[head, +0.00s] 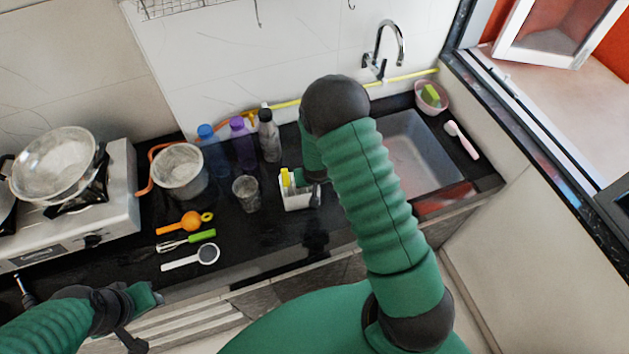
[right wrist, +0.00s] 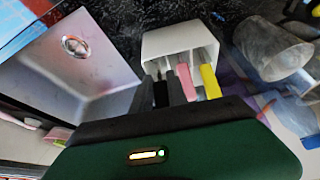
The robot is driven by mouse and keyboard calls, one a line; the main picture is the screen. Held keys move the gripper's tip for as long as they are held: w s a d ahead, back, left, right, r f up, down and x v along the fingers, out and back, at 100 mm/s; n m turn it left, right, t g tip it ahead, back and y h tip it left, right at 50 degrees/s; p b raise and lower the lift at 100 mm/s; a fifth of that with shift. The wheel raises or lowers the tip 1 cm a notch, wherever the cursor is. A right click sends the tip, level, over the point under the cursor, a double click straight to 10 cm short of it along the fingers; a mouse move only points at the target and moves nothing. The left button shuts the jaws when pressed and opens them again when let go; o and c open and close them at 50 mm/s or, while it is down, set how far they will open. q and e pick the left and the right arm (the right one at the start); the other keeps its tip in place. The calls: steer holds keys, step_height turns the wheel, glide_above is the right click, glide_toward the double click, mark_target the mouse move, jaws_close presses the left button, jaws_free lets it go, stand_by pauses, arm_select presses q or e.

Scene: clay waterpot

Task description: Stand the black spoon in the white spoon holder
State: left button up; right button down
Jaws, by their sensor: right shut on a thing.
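The white spoon holder (head: 298,203) stands on the black counter left of the sink. It also shows in the right wrist view (right wrist: 180,42), with a pink handle (right wrist: 186,82) and a yellow handle (right wrist: 209,82) in it. My right gripper (head: 314,176) is at the holder, partly hidden by my arm, and shut on a thin black piece. This looks like the black spoon (right wrist: 160,93), beside the pink handle at the holder's mouth. How deep it sits is hidden. My left gripper (head: 148,297) is low at the left, away from the holder; its jaw opening is unclear.
A glass (head: 246,194) stands close left of the holder, with several bottles (head: 243,143) behind. A pot (head: 180,172), orange scoop (head: 184,222), green-handled whisk (head: 188,241) and white strainer (head: 192,257) are further left. The sink (head: 420,155) is at the right.

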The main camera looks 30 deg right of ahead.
steer(key=c, duration=1.4)
jaws_free()
steer(key=shift+s, duration=0.1)
steer(key=shift+c, duration=0.2)
steer(key=shift+o, duration=1.2)
steer(key=shift+d, duration=0.2)
steer(key=v, duration=1.7)
steer(key=shift+b, duration=0.3)
steer(key=shift+d+f, duration=0.1)
